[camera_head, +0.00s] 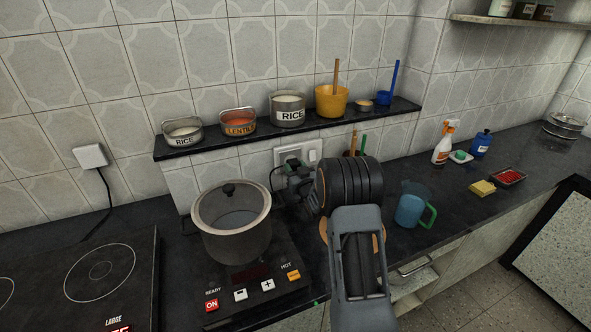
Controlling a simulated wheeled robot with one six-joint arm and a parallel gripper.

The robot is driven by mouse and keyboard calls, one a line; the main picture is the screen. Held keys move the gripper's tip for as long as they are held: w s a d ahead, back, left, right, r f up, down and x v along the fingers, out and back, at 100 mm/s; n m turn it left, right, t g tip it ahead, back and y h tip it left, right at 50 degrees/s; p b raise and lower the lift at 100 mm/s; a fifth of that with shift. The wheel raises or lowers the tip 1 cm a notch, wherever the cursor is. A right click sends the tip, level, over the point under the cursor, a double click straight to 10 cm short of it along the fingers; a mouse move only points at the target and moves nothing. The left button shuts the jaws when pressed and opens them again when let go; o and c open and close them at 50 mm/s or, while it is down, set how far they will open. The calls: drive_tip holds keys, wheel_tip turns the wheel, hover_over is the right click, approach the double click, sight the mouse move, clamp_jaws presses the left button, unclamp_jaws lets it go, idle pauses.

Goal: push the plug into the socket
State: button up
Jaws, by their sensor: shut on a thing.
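The white socket plate (314,153) is on the tiled wall under the black shelf, with a switch on its right side. My gripper (293,168) is in front of the plate's left part and hides the socket holes. It is shut on a dark plug (290,162), which is small and mostly covered by the fingers. A dark cord (271,182) hangs at the left of the gripper. I cannot tell whether the plug touches the socket or how far it is in.
A pot with a glass lid (231,243) stands on a black portable cooktop (215,317) close to the left. A shelf (232,139) with tins is just above. A blue jug (409,210) stands right of my arm. Another white plug (90,155) is on the left wall.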

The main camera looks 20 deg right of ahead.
drive_tip(key=shift+w+b, duration=0.4)
drive_tip(key=shift+w, duration=0.15)
drive_tip(key=o, duration=1)
drive_tip(key=shift+c, duration=0.2)
drive_tip(key=s+f+b, duration=0.1)
drive_tip(key=s+b, duration=0.1)
drive_tip(key=s, duration=1.1)
drive_tip(key=shift+s+f, duration=0.35)
drive_tip(key=shift+r, duration=0.1)
